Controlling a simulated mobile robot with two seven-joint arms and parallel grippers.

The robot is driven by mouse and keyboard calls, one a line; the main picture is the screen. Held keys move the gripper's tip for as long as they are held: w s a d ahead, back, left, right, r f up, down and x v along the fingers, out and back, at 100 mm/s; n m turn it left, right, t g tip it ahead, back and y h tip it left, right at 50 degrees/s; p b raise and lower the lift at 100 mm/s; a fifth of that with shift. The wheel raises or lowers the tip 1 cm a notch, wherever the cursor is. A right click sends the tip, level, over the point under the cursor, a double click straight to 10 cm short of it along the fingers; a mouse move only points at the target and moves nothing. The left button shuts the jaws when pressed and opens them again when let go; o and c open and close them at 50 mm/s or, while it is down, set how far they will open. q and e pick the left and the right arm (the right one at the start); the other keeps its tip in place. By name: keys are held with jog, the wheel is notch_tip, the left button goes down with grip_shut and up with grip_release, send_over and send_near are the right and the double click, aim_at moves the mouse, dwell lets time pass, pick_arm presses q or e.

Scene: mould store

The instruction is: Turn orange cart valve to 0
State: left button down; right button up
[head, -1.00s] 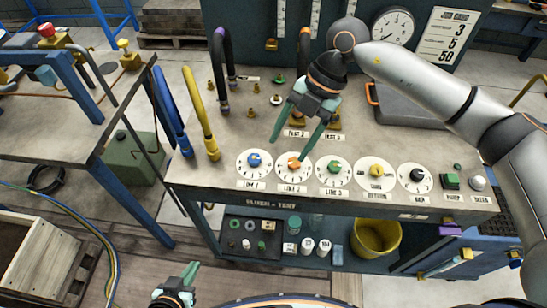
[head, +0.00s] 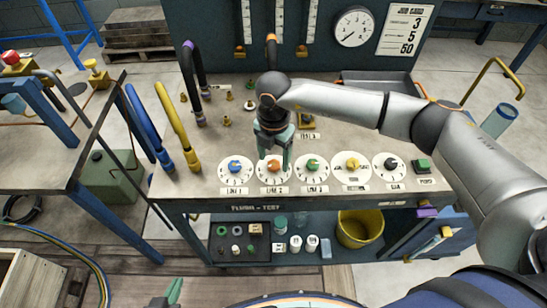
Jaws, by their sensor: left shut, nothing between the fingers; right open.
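The orange valve knob (head: 273,166) sits on a white round dial, second from the left in the row on the cart's front edge (head: 300,190). Its pointer setting is too small to read. My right gripper (head: 275,160) points down over this dial with its green fingers apart, one on each side of the orange knob. I cannot tell whether they touch it. My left gripper (head: 174,291) shows only as green fingertips at the bottom edge, shut and empty, away from the cart.
A blue knob (head: 234,166) is left of the orange one; green (head: 311,164), yellow (head: 352,163) and black (head: 391,164) knobs are to its right. Blue and yellow hoses (head: 175,120) rise at left. A yellow bucket (head: 360,228) stands on the shelf below.

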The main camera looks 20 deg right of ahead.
jog(key=shift+f, duration=0.8)
jog(key=shift+c, duration=0.4)
grip_shut()
